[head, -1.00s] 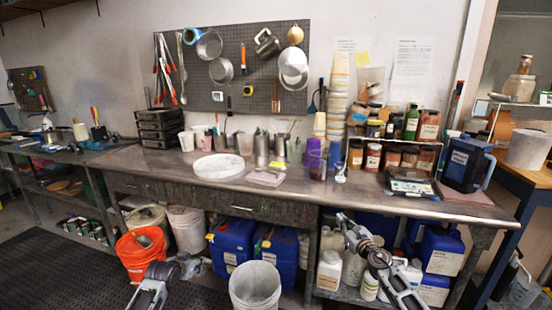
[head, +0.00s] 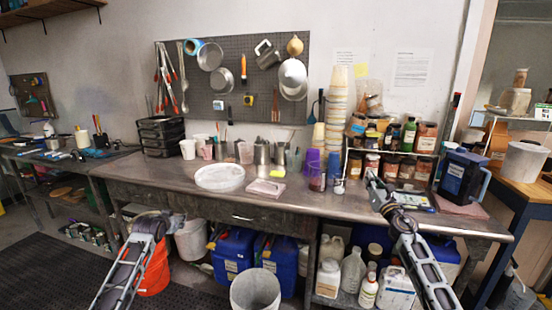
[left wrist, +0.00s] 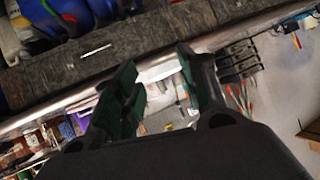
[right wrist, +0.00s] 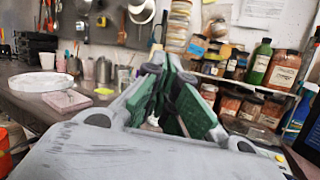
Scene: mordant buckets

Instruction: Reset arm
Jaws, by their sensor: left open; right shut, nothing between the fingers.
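My left gripper (head: 150,222) is at the left of the head view, in front of the bench's front edge and near the orange bucket (head: 155,272). In the left wrist view its fingers (left wrist: 155,72) stand apart with nothing between them. My right gripper (head: 376,188) is at the bench's front edge, before the jar rack and left of the scale (head: 415,202). In the right wrist view its green-padded fingers (right wrist: 172,72) are together at the tips and hold nothing. The left gripper's fingers are too small to make out in the head view.
The metal bench (head: 290,205) carries a white round tray (head: 220,177), a pink block (head: 265,188), cups and jars (head: 390,165). Below stand blue canisters (head: 235,250), a white bucket (head: 255,290) and bottles (head: 368,290).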

